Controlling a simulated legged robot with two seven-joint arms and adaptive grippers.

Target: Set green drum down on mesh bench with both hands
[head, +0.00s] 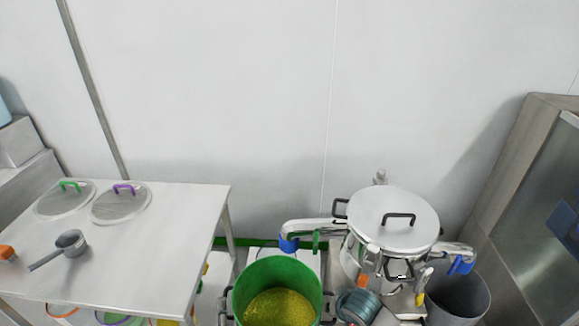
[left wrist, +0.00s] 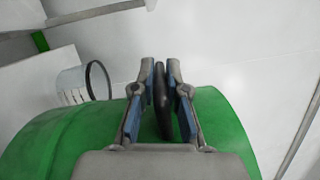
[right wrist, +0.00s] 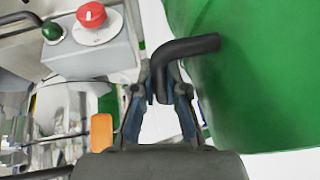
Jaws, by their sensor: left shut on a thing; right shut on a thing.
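The green drum (head: 246,284), open at the top with yellow grainy material inside, is at the bottom centre of the head view. My left gripper (head: 226,307) is at its left side. In the left wrist view its fingers (left wrist: 161,75) are shut on a black handle against the green wall (left wrist: 60,140). My right gripper (head: 328,308) is at the drum's right side. In the right wrist view its fingers (right wrist: 163,85) are shut on a bent black handle beside the drum wall (right wrist: 250,90). The drum's base is hidden. No surface with visible mesh shows clearly.
A pale bench (head: 150,245) at left carries two lids (head: 66,201) (head: 121,205) and a scoop (head: 70,242). Right of the drum stands a steel vessel machine (head: 395,220) with a grey bin (head: 460,297) beside it. A steel cabinet (head: 530,190) is at far right.

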